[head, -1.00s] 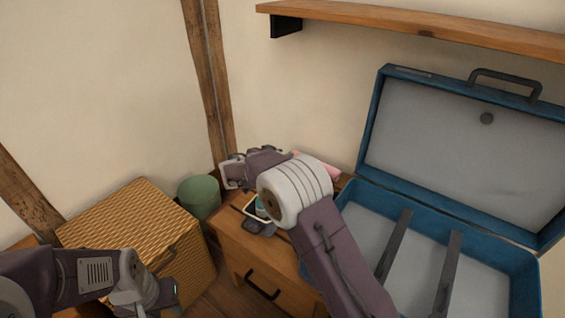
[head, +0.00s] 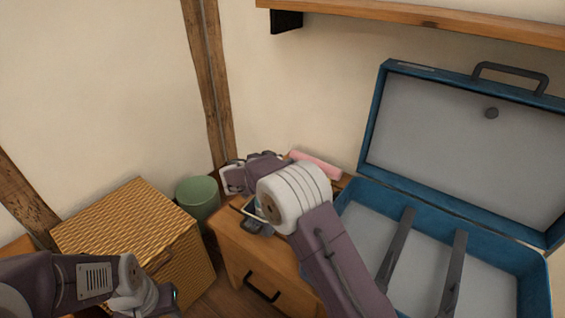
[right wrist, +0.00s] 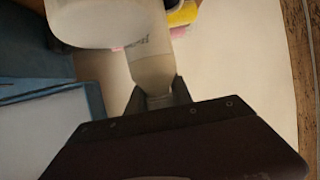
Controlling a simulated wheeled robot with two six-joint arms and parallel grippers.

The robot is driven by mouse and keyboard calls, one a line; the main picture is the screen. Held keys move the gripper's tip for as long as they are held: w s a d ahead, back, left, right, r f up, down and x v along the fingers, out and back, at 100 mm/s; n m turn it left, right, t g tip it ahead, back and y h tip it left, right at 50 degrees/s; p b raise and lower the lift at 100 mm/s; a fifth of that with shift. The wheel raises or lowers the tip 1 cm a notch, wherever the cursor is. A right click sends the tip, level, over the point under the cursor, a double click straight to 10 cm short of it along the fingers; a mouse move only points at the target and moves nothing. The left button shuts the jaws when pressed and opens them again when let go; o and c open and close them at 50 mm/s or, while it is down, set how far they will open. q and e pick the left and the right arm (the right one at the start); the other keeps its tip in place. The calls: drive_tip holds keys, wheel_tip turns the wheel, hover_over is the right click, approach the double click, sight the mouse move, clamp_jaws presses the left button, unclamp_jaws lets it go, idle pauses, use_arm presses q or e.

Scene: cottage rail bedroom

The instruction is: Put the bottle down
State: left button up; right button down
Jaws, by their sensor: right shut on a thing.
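My right gripper (right wrist: 155,97) is shut on a pale bottle (right wrist: 150,70) in the right wrist view. The fingers stand on both sides of its narrow end, and dark lettering shows on its wider part. In the head view my right gripper (head: 232,180) is over the back left of the wooden nightstand (head: 236,262). My own wrist hides the bottle there, and I cannot tell whether the bottle touches the top. My left arm's wrist is at the lower left of the head view; its fingers cannot be made out.
An open blue suitcase (head: 372,188) is right of the nightstand. A pink roll (head: 316,164) lies at the nightstand's back. A green bin (head: 198,197) and a wicker box (head: 125,232) stand to the left. A wooden shelf (head: 430,30) is on the wall above.

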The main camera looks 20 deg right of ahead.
drive_tip(key=shift+f, duration=0.15)
drive_tip(key=c, duration=1.1)
unclamp_jaws()
drive_tip(key=shift+c, duration=0.2)
drive_tip(key=r+p, duration=0.2)
drive_tip(key=p, duration=0.1)
drive_tip(key=shift+s+a+r, duration=0.15)
drive_tip(key=shift+s+a, duration=0.05)
drive_tip(key=shift+a, duration=0.1)
drive_tip(key=v, duration=0.7)
drive_tip(key=p+v, duration=0.1)
drive_tip(key=v, duration=0.3)
drive_tip(key=shift+s+a+f, duration=0.1)
drive_tip(key=shift+f, duration=0.2)
